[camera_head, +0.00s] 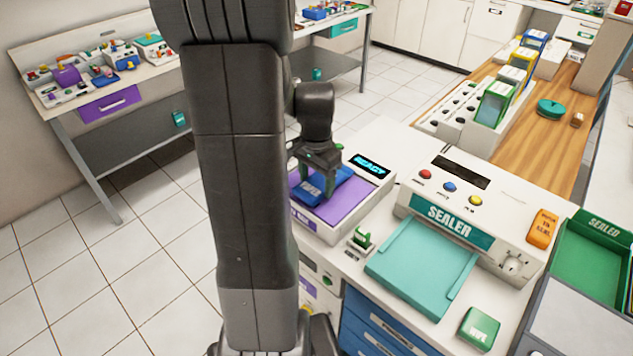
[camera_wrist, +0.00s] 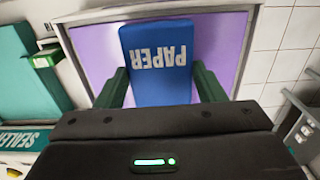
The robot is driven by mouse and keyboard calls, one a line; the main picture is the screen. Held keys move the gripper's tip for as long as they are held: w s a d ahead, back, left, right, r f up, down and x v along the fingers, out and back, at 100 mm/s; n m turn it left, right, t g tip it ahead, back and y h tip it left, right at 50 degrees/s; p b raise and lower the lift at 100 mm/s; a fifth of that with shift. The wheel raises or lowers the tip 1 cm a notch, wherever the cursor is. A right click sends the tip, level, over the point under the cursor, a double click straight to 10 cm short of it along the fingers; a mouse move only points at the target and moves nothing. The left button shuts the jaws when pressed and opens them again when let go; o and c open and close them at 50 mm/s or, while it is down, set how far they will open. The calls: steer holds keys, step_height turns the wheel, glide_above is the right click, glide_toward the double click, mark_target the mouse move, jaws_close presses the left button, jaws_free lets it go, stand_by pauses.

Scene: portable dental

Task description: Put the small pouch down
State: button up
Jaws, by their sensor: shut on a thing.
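The small pouch (camera_head: 325,187) is blue and lettered in white; in the wrist view the pouch (camera_wrist: 156,60) reads "PAPER". My gripper (camera_head: 318,185) is shut on it, with one green finger on each side of it in the wrist view (camera_wrist: 160,88). The pouch is over the purple plate (camera_head: 345,208) of a white device whose display reads "READY". In the wrist view the purple plate (camera_wrist: 215,45) shows around the pouch. I cannot tell whether the pouch touches the plate. My arm hides part of the device.
A sealer (camera_head: 465,205) with a teal tray (camera_head: 420,265) stands right of the purple plate. A small green-topped item (camera_head: 361,238) sits between them. A green wipe box (camera_head: 479,327) and a green "SEALED" bin (camera_head: 590,255) are farther right. Tiled floor is open at left.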

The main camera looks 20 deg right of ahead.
mark_target(316, 185)
steer(key=shift+f, duration=0.5)
steer(key=shift+f, duration=0.15)
steer(key=o, duration=1)
step_height(316, 185, up, 12)
steer(key=shift+r, duration=0.2)
steer(key=shift+f, duration=0.1)
